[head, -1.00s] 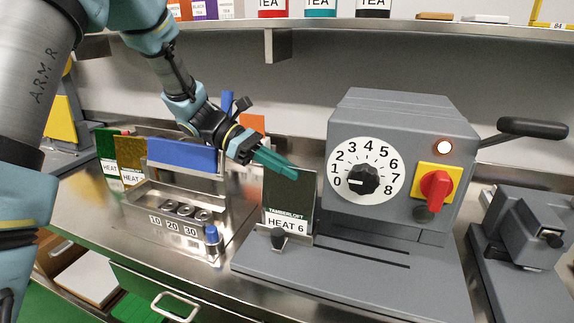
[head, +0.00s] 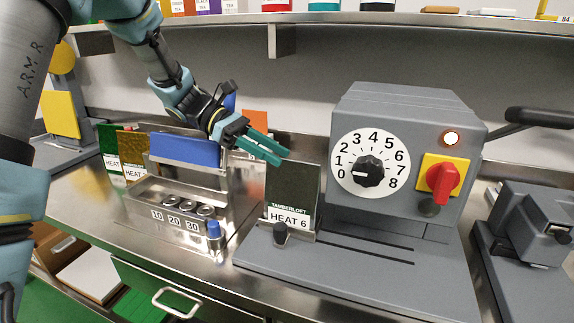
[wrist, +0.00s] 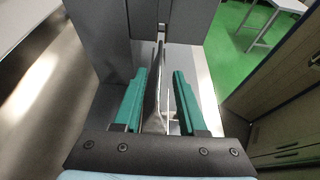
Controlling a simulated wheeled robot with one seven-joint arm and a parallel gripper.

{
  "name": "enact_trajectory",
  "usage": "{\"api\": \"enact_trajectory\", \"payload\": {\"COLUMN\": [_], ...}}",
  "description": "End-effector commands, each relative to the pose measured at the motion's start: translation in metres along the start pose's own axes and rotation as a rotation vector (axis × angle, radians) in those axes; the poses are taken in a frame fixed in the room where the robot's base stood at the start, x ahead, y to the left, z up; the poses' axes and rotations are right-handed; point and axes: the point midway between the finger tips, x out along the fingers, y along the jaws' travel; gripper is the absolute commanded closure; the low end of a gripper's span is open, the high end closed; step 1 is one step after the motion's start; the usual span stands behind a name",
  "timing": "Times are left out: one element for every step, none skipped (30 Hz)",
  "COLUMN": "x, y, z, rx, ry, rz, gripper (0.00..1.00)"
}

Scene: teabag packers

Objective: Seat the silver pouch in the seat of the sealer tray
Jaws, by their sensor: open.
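The pouch (head: 291,186) stands upright at the left end of the grey sealer tray (head: 350,283) in the head view. It has a dark front, silvery edges and a white "HEAT 6" label. Its lower part is behind a small metal holder (head: 300,232) with a black knob; how deep it sits is hidden. My gripper (head: 272,150) is open, its green fingers at the pouch's upper left. In the wrist view, the thin grey pouch (wrist: 157,85) lies edge-on between the spread fingers (wrist: 158,90), with gaps showing on both sides.
The grey sealer (head: 400,130) with dial, red switch and lit lamp stands right of the pouch. A metal rack (head: 180,190) with green, gold and blue upright pieces is at left. A grey device (head: 530,225) is far right. A shelf (head: 350,17) runs above.

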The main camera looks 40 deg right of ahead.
Motion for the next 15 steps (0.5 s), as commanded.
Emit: {"api": "enact_trajectory", "payload": {"x": [-0.011, -0.018, -0.026, -0.033, -0.038, -0.045, -0.051, -0.055, -0.061, -0.065, -0.068, -0.071, -0.073, -0.075, -0.077], "y": [0.001, 0.001, 0.001, 0.001, 0.001, 0.001, 0.001, 0.000, 0.001, 0.001, 0.001, 0.000, 0.000, 0.000, 0.000], "z": [-0.004, -0.004, -0.004, -0.004, -0.003, -0.003, -0.003, -0.003, -0.002, -0.002, -0.002, -0.002, -0.001, -0.001, -0.001], "rx": [0.002, 0.002, 0.002, 0.002, 0.002, 0.001, 0.002, 0.002, 0.001, 0.001, 0.000, 0.000, 0.000, 0.000, 0.001], "ry": [0.001, 0.002, 0.001, 0.002, 0.001, 0.001, 0.001, 0.001, 0.001, 0.000, 0.000, 0.000, 0.000, 0.000, 0.000], "rz": [0.006, 0.006, 0.004, 0.005, 0.004, 0.004, 0.004, 0.003, 0.003, 0.003, 0.002, 0.001, 0.001, 0.000, 0.000], "gripper": [0.59, 0.59, 0.59, 0.59, 0.59, 0.59, 0.59, 0.59, 0.59, 0.59, 0.59, 0.59, 0.59, 0.59, 0.59]}}
